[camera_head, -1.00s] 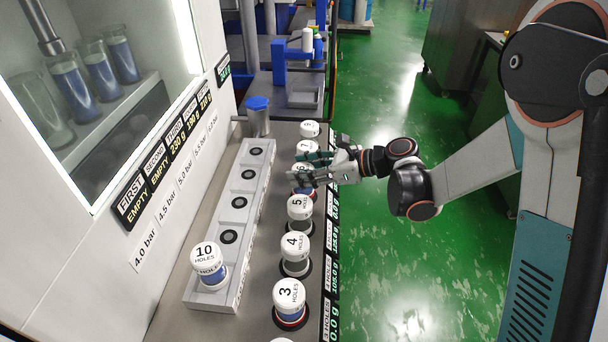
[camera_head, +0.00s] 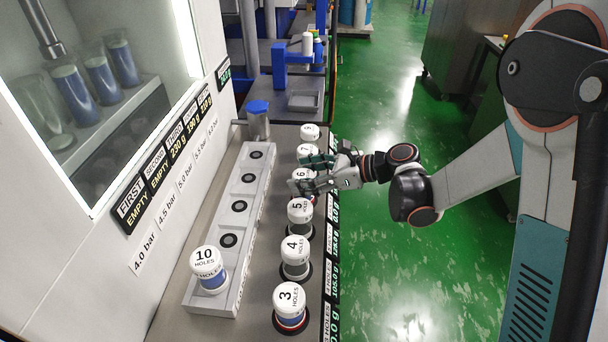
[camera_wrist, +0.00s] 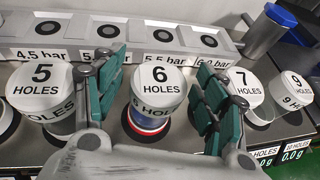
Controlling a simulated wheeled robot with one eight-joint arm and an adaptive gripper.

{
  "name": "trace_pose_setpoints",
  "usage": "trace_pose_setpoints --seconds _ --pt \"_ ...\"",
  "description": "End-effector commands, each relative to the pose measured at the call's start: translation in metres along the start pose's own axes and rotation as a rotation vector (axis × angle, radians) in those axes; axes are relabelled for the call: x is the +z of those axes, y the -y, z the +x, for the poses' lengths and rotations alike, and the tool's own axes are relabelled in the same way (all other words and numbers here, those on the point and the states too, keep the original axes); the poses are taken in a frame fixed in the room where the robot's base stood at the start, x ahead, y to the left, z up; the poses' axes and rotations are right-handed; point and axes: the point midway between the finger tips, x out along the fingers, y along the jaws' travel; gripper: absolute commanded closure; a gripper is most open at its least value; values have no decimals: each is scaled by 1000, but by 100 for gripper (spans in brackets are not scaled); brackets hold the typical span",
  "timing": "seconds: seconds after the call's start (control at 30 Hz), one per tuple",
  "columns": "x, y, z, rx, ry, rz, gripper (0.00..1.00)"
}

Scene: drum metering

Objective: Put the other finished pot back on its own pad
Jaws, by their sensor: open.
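The white-lidded 6 HOLES pot (camera_head: 301,174) stands in the row of pots at the bench edge. In the wrist view the pot (camera_wrist: 158,88) sits between my fingers, with blue and red at its lower part, over a dark round pad (camera_wrist: 146,134). My gripper (camera_head: 308,174) is open, with one green-padded finger on each side of this pot; it also shows in the wrist view (camera_wrist: 158,105). The 10 HOLES pot (camera_head: 208,268), with blue contents, stands on the near end of the grey pressure rack (camera_head: 222,262). Part of the 6 pot is hidden by a finger in the head view.
The 5 pot (camera_head: 300,214), 4 pot (camera_head: 295,256) and 3 pot (camera_head: 290,304) stand nearer in the row. The 7 pot (camera_wrist: 245,92) and 9 pot (camera_wrist: 292,92) stand close to my right finger. Several rack seats are empty. A blue-topped cylinder (camera_head: 258,120) stands behind the rack.

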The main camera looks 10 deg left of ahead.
Motion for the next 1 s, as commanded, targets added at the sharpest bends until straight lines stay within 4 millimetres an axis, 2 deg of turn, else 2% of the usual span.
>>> trace_pose_setpoints --seconds 0.3,0.5,0.7,1.0 --pt "2 1 -64 -5 1 3 34" --pt "1 1 -98 -3 0 2 34" --pt "0 0 -114 -1 0 1 34" --pt "3 -3 -120 -11 -27 -38 34"
